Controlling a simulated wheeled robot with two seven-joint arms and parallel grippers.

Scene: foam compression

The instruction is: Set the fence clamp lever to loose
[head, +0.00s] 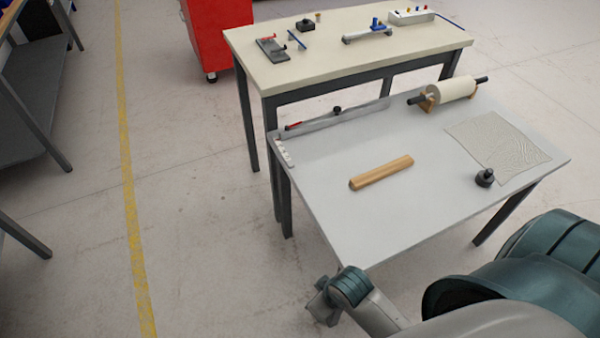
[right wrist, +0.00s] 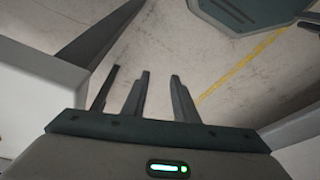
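The fence (head: 345,114) is a long grey bar along the back-left edge of the grey table. A small red lever (head: 292,126) shows near its left end, and a dark knob (head: 337,110) stands near its middle. The lever's exact setting is too small to tell. In the right wrist view my right gripper (right wrist: 158,78) has its two fingers apart with nothing between them. It hangs over bare floor, away from the fence. My left gripper is not in view.
On the grey table (head: 330,205) are a wooden bar (head: 381,173), a roll on a stand (head: 450,91), a textured sheet (head: 485,140) and a black knobbed weight (head: 485,177). A cream workbench (head: 345,40) with small tools stands behind. Part of my arm shows at the near edge.

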